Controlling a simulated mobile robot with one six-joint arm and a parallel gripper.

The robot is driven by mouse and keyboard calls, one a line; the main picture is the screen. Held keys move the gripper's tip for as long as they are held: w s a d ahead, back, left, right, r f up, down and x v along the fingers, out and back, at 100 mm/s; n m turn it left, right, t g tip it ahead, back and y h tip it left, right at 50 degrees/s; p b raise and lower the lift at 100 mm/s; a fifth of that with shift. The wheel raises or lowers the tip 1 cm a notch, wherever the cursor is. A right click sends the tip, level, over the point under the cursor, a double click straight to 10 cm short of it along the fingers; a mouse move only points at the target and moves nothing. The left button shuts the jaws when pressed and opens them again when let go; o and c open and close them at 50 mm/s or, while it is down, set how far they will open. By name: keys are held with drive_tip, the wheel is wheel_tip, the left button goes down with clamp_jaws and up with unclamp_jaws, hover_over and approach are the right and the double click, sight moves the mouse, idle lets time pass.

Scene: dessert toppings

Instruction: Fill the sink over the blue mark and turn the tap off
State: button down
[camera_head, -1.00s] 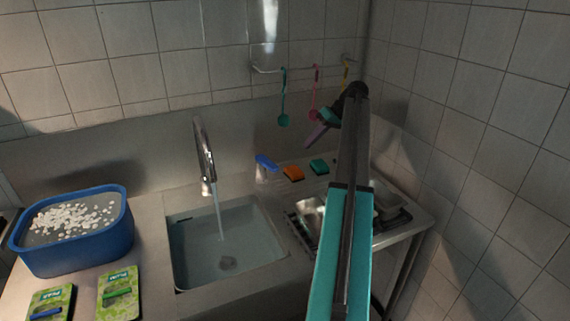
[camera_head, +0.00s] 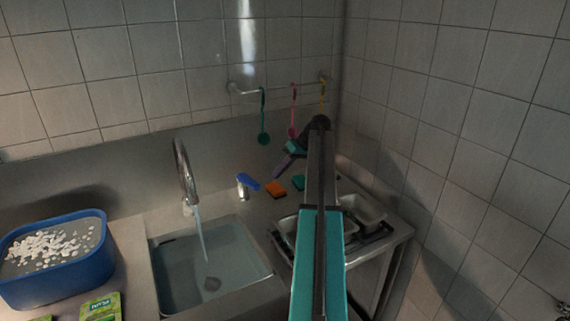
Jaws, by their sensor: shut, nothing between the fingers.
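The sink (camera_head: 262,262) is a square steel basin with clear water in it. The curved silver tap (camera_head: 181,165) stands behind it, and a stream of water (camera_head: 203,235) runs from its spout into the basin. A blue lever on a short silver post (camera_head: 247,181) stands right of the tap. I cannot make out the blue mark or judge the water level against it. My gripper (camera_head: 281,171) is shut and empty, up and right of the blue lever, apart from it.
An orange sponge (camera_head: 276,189) and a teal sponge (camera_head: 298,182) lie on the counter. A rack with pale dishes (camera_head: 365,211) is at the right. A blue tub of white pieces (camera_head: 55,275) stands at the left. Utensils hang from a wall rail (camera_head: 270,92).

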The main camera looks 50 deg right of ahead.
sight(249, 181)
drive_tip(key=shift+w+a+f+p, duration=0.3)
drive_tip(key=shift+w+a+p, duration=0.1)
drive_tip(key=shift+a, duration=0.4)
drive_tip(key=shift+w+a+f+p, duration=0.3)
drive_tip(key=shift+a+f+p, duration=0.1)
drive_tip(key=shift+a, duration=0.45)
drive_tip(key=shift+w+a+f+p, duration=0.25)
drive_tip(key=shift+w+a+p, duration=0.15)
drive_tip(key=shift+a, duration=0.4)
drive_tip(key=shift+s, duration=0.2)
